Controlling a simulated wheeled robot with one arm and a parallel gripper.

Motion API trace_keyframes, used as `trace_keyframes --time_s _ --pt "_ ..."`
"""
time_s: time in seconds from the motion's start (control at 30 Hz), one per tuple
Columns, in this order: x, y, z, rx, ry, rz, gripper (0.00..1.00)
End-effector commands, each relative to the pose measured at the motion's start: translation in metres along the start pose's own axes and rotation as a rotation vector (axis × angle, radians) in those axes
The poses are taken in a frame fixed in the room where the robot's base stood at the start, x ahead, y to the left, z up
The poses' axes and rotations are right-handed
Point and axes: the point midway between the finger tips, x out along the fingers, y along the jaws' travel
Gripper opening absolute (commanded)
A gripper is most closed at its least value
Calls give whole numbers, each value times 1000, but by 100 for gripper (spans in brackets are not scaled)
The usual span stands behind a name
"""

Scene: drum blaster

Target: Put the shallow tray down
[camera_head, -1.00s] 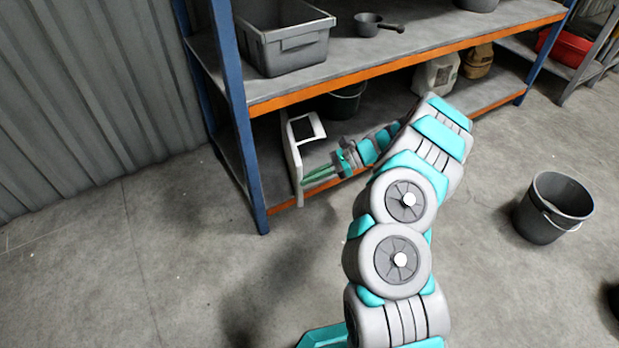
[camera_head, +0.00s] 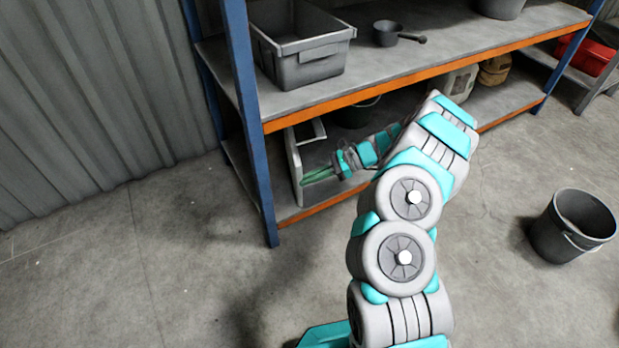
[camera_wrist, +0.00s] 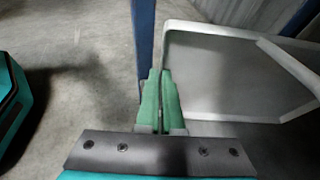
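The shallow tray (camera_head: 294,168) is whitish and stands steeply tilted, nearly on edge, at the left end of the lower shelf (camera_head: 286,208). I cannot tell whether it touches the shelf board. In the wrist view the tray (camera_wrist: 225,75) fills the right side, its raised rim running around a flat floor. My gripper (camera_head: 306,180) reaches it from the right. In the wrist view its green fingers (camera_wrist: 161,76) are close together at the tray's near left edge and appear clamped on its rim. The exact contact is hidden between the fingers.
A blue post (camera_head: 256,130) stands just left of the tray. The upper shelf (camera_head: 430,60) is overhead, bearing a grey bin (camera_head: 312,68) and a dark pan (camera_head: 388,34). A dark bucket (camera_head: 355,112) is behind my arm. Another bucket (camera_head: 570,232) stands on the floor at right.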

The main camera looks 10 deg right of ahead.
Motion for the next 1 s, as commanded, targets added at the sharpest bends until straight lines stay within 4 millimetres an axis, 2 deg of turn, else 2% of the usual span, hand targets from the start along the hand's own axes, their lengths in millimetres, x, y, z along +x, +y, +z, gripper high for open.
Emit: trace_keyframes --time_s 0.1,0.13,0.4,0.77,1.0 --pt "0 0 0 0 0 1 0" --pt "0 0 0 0 -1 1 7" --pt "0 0 0 0 -1 1 37" --pt "-3 0 0 0 -1 0 38" --pt "-29 1 0 1 0 1 38"
